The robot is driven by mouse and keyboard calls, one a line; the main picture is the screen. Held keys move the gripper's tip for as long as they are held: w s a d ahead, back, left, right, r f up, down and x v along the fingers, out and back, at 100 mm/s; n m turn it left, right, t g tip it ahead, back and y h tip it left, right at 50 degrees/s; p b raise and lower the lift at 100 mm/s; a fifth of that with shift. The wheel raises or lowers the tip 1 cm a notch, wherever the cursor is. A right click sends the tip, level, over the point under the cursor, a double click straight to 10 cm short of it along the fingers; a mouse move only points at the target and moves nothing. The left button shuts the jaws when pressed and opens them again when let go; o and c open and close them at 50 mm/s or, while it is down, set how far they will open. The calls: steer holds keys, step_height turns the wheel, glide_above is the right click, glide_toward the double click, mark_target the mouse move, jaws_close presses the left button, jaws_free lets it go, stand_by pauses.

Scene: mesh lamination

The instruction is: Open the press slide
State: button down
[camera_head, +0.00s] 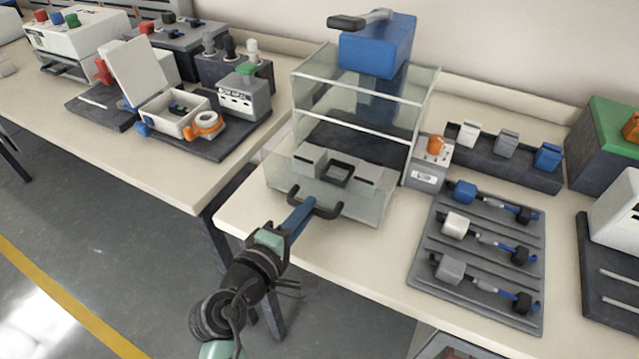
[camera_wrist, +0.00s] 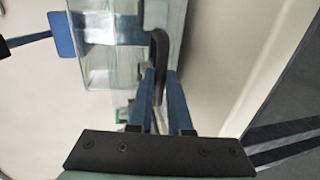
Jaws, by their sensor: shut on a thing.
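The press (camera_head: 375,55) has a blue top block with a grey lever and a clear enclosure. Its slide (camera_head: 372,183) is a grey plate with a square black-rimmed recess, and it extends out in front of the enclosure above a clear front panel. A dark handle (camera_head: 328,211) is on the slide's front. My gripper (camera_head: 310,203) is shut on this handle, with its blue fingers reaching in from the lower left. In the wrist view, the fingers of my gripper (camera_wrist: 160,73) are on either side of the dark handle (camera_wrist: 161,44), beside the clear press body (camera_wrist: 112,65).
A small grey box with an orange knob (camera_head: 435,145) stands right of the press. A grey tray (camera_head: 425,275) with several blue-and-grey tools lies at the front right. Another table with equipment (camera_head: 165,185) is on the left, across a gap. Floor space is clear before the tables.

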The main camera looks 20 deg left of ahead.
steer(key=shift+f+v, duration=0.15)
steer(key=shift+v, duration=0.6)
steer(key=shift+f+v, duration=0.15)
steer(key=shift+v, duration=0.6)
steer(key=shift+s, duration=0.1)
steer(key=c, duration=0.8)
jaws_free()
steer(key=shift+c, duration=0.2)
steer(key=v, duration=1.3)
steer(key=shift+p, duration=0.45)
